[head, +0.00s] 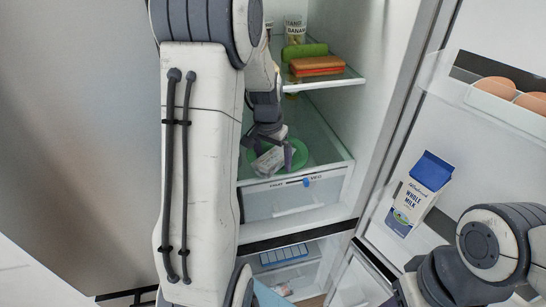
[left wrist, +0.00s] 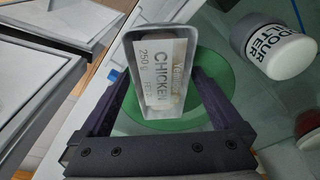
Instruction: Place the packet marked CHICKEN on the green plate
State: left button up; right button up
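The packet marked CHICKEN (left wrist: 160,78) is a pale tray with a white label, between the fingers of my left gripper (left wrist: 160,80). Both fingers appear to press its sides. The green plate (left wrist: 208,66) shows around and behind the packet. In the head view, my left gripper (head: 273,146) is inside the fridge, with the tilted packet (head: 268,161) over the green plate (head: 301,151) on a glass shelf. I cannot tell whether the packet touches the plate. My right arm is at the lower right; its gripper does not show.
A sandwich-like item (head: 318,66) sits on the shelf above. A white odour filter jar (left wrist: 285,55) is right of the plate. A milk carton (head: 420,194) and eggs (head: 495,87) are in the open door. A drawer (head: 294,200) is below the glass shelf.

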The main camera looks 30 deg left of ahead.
aim_at(270, 161)
pick_arm(q)
jog(key=shift+r, duration=0.2)
notch_tip(270, 161, up, 13)
jog(key=s, duration=0.2)
jog(key=s+d+f+m+h, duration=0.1)
jog(key=s+d+f+m, duration=0.15)
jog(key=d, duration=0.75)
jog(key=s+d+f+m, duration=0.15)
jog(key=s+d, duration=0.25)
jog(key=d, duration=0.7)
jog(key=s+d+f+m+g, duration=0.1)
jog(key=s+d+f+m, duration=0.1)
jog(key=s, duration=0.5)
jog(key=s+d+f+m, duration=0.1)
jog(key=s+d+f, duration=0.1)
jog(key=s+d, duration=0.3)
jog(key=s, duration=0.3)
jog(key=shift+d+f+m+g+b, duration=0.2)
jog(key=shift+m+g+b, duration=0.1)
jog(key=shift+m+g, duration=0.1)
